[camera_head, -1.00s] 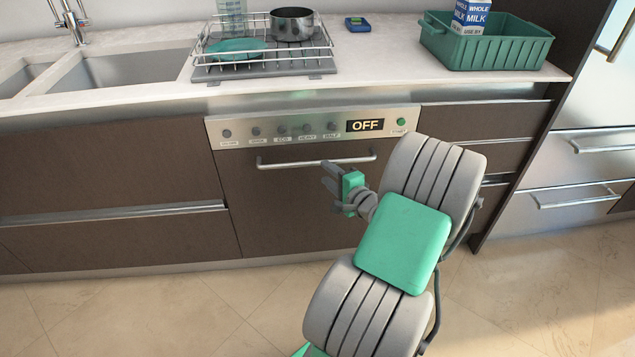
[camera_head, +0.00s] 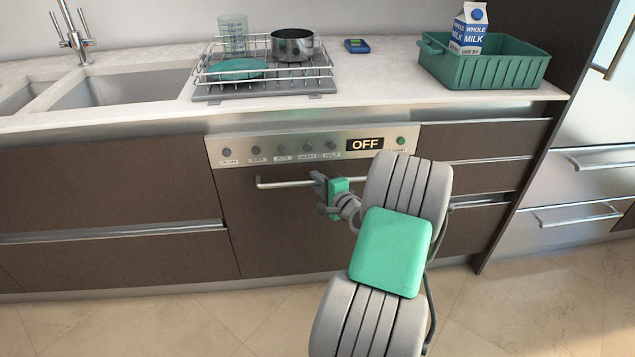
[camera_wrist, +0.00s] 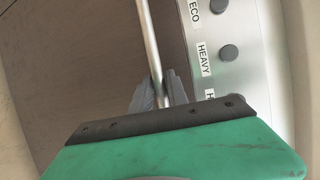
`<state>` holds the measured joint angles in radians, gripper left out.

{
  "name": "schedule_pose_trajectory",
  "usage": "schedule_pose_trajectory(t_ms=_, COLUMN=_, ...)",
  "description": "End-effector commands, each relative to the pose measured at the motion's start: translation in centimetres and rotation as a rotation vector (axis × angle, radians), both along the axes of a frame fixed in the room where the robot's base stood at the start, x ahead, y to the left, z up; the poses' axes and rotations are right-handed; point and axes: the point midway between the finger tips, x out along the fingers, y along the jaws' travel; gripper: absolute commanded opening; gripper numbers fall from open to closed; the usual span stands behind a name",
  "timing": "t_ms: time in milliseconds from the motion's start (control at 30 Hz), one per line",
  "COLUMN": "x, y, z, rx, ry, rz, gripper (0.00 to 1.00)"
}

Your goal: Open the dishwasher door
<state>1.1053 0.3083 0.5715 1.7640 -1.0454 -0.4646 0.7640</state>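The dishwasher (camera_head: 275,225) has a dark brown door front that looks closed, flush with the cabinets beside it. Its steel panel above has several knobs and a display reading OFF. A horizontal bar handle (camera_head: 285,183) runs across the top of the door; in the wrist view the handle (camera_wrist: 148,40) passes between the fingers. The right end of the handle is hidden behind my arm.
The counter above holds a dish rack (camera_head: 265,85) with a pot, a green crate (camera_head: 485,72) with a milk carton, and a small blue device (camera_head: 357,46). A sink (camera_head: 120,88) is at the left. Drawers and a steel fridge (camera_head: 585,165) stand at the right. Floor in front is open.

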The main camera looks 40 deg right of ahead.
Motion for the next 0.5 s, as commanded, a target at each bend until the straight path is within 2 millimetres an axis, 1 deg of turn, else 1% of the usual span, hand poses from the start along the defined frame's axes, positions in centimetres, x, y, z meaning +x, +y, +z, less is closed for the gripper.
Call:
schedule_pose_trajectory(t_ms=33, x=-0.01, y=0.01, z=0.0, rx=0.0, ry=0.0, rz=0.0, gripper=0.15)
schedule_pose_trajectory(t_ms=200, x=-0.01, y=0.01, z=-0.01, rx=0.0, ry=0.0, rz=0.0, gripper=0.01)
schedule_pose_trajectory(t_ms=500, x=-0.01, y=0.02, z=-0.02, rx=0.0, ry=0.0, rz=0.0, gripper=0.0)
